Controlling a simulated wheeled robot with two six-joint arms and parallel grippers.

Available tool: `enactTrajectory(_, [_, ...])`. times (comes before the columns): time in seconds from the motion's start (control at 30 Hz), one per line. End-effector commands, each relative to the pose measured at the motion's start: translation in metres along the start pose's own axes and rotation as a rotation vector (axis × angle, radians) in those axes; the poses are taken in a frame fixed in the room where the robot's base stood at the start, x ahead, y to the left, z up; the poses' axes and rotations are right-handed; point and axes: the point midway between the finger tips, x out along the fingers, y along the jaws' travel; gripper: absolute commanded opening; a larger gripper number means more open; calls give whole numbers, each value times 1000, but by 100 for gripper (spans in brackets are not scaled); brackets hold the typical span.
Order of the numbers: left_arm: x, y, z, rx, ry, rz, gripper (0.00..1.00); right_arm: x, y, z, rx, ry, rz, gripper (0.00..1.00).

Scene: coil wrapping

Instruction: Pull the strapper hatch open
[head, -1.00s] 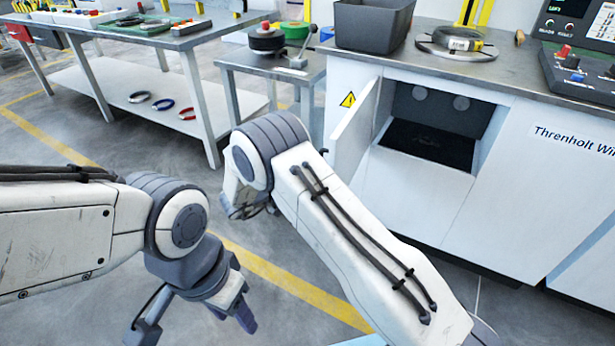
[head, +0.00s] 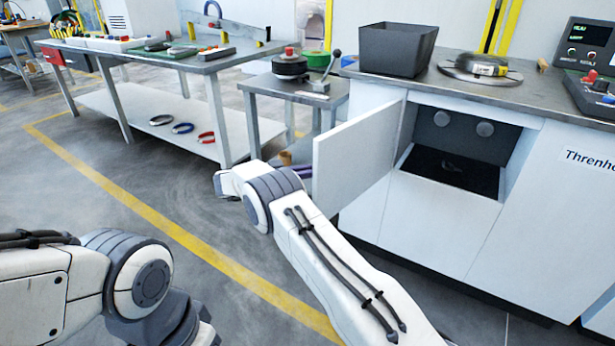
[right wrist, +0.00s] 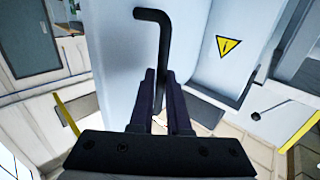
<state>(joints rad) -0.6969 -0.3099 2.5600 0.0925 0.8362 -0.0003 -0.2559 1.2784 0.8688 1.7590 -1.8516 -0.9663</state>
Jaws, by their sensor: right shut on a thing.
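The white strapper hatch (head: 352,150) stands swung well out from the cabinet front in the head view, hinged at its right edge by the opening. My right gripper (right wrist: 163,78) is shut on the black bent hatch handle (right wrist: 157,28) in the right wrist view; the handle's lower part passes between the dark fingers. In the head view the right gripper is mostly hidden behind my wrist and the hatch, with a bit of purple finger showing. The open compartment (head: 452,172) has a dark floor and two round grey knobs. My left gripper is below the head picture's edge.
A grey bin (head: 396,52) and a coil (head: 480,68) sit on the cabinet top. A small side table (head: 268,82) stands behind the hatch. A long workbench (head: 200,66) is at the back left. Open floor lies left of the hatch.

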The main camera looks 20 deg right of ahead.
Motion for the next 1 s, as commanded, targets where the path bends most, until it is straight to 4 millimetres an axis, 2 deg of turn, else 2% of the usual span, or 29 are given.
enactTrajectory(0.1, [1, 0, 0, 0, 0, 0, 50, 7, -2, -2, 5, 3, 13, 0])
enactTrajectory(0.5, [1, 0, 0, 0, 0, 0, 50, 7, -3, -3, 4, 3, 14, 0])
enactTrajectory(0.53, [1, 0, 0, 0, 0, 0, 50, 7, -3, -3, 4, 2, 14, 26])
enactTrajectory(0.57, [1, 0, 0, 0, 0, 0, 50, 7, -3, -3, 4, 2, 14, 38])
enactTrajectory(0.6, [1, 0, 0, 0, 0, 0, 50, 6, -3, -2, 4, 2, 14, 44])
enactTrajectory(1.0, [1, 0, 0, 0, 0, 0, 50, 3, -2, -1, 1, 0, 12, 44])
